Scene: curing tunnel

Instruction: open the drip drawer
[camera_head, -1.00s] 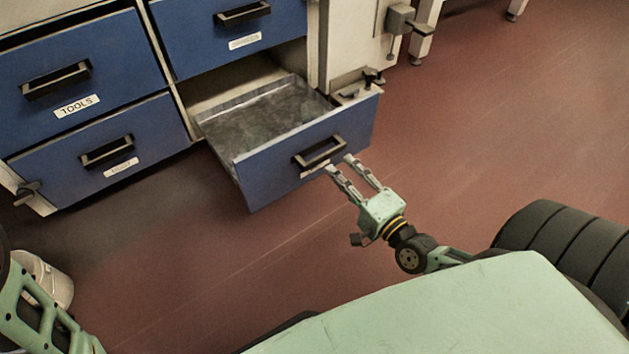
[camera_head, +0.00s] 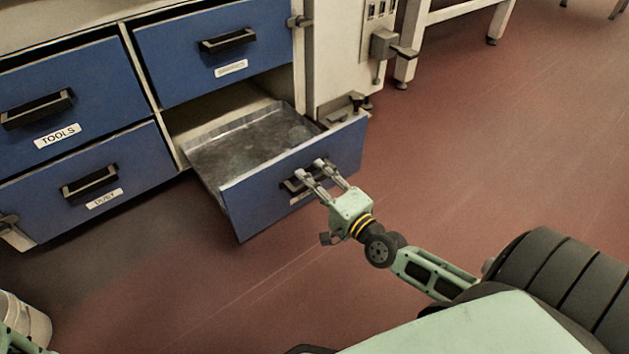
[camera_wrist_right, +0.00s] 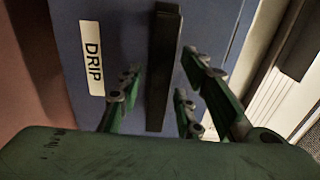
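The drip drawer (camera_head: 335,155) is a blue-fronted drawer, lower right in the cabinet. It stands pulled out, with its grey metal tray bottom (camera_head: 250,145) showing. Its DRIP label (camera_wrist_right: 91,58) reads clearly in the right wrist view. My right gripper (camera_head: 312,167) is at the drawer's dark handle (camera_head: 291,186). In the right wrist view the fingers are apart, one side on each side of the handle (camera_wrist_right: 164,60), with visible gaps, so it is open around the handle. My left gripper is out of view.
The TOOLS drawer (camera_head: 60,85), the drawer below it (camera_head: 130,165) and the drawer above the drip drawer (camera_head: 180,60) are closed. A white bucket (camera_head: 25,318) stands at lower left. Red floor at right is clear, up to a pale-legged table (camera_head: 455,15).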

